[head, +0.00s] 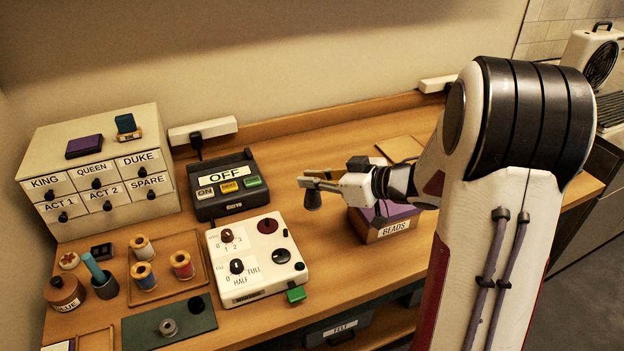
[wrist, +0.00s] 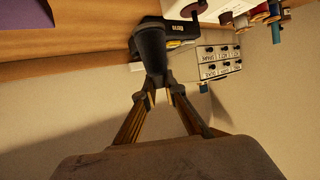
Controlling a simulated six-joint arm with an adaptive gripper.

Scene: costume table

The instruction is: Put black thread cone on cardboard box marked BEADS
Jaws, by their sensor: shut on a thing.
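My gripper (head: 314,183) is shut on the black thread cone (head: 313,201) and holds it up in the air, left of the box. In the wrist view, the dark cone (wrist: 151,42) sits between the fingertips (wrist: 162,95). The cardboard box marked BEADS (head: 394,229) stands on the table, right of and below the gripper. Its top shows purple, and my gripper and wrist partly hide it. A purple patch (wrist: 24,13) at the top left of the wrist view looks like that top.
A white control panel (head: 256,262) with knobs and a black switch box (head: 224,184) stand left of the BEADS box. A drawer cabinet (head: 98,172) is at the back left. A tray (head: 165,292) holds thread spools. Table between panel and BEADS box is clear.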

